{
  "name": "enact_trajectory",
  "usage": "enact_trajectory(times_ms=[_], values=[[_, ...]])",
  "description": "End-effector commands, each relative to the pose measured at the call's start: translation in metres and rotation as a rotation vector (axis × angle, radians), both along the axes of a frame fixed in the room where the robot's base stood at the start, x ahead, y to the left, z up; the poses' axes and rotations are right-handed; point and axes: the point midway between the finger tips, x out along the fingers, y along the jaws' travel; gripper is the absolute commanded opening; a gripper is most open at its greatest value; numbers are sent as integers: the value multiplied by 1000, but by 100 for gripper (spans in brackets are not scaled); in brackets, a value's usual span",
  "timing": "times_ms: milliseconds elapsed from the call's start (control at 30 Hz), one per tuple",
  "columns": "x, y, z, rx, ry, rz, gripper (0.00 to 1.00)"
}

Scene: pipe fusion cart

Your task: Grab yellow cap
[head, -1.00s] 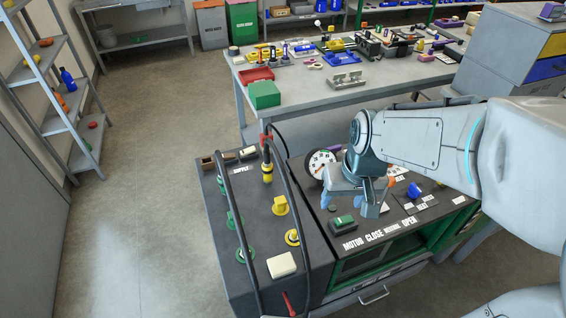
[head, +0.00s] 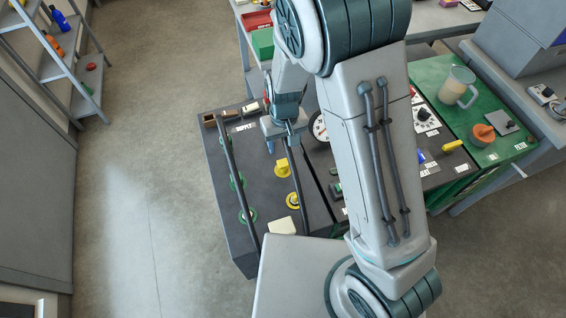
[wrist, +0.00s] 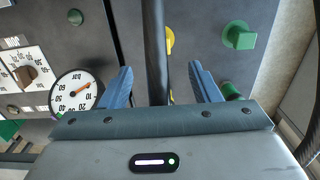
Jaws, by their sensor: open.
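A yellow knob-like piece (head: 283,165) and a yellow ring-shaped piece (head: 294,200) sit on the cart's dark left top; I cannot tell which yellow part is the cap. My gripper (head: 282,143) is open above the cart top, just beyond the yellow knob-like piece. A sliver of yellow (wrist: 169,42) shows beside the hose. The yellow fitting on the hose, seen earlier, is hidden now behind my gripper.
Green knobs (head: 246,216) stand left of the yellow pieces. A pressure gauge (wrist: 76,92) lies left of my fingers in the wrist view. A pale block (head: 282,226) sits near the front.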

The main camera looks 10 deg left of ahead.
Motion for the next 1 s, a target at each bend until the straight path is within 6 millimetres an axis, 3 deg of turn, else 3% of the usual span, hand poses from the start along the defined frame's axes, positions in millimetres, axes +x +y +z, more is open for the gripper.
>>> enact_trajectory(times_ms=[33, 400, 733, 1000], values=[[0, 0, -12, 0, 1, 0, 56], [0, 1, -67, 0, 1, 3, 56], [2, 2, -85, 0, 1, 2, 56], [10, 5, -120, -1, 0, 2, 56]])
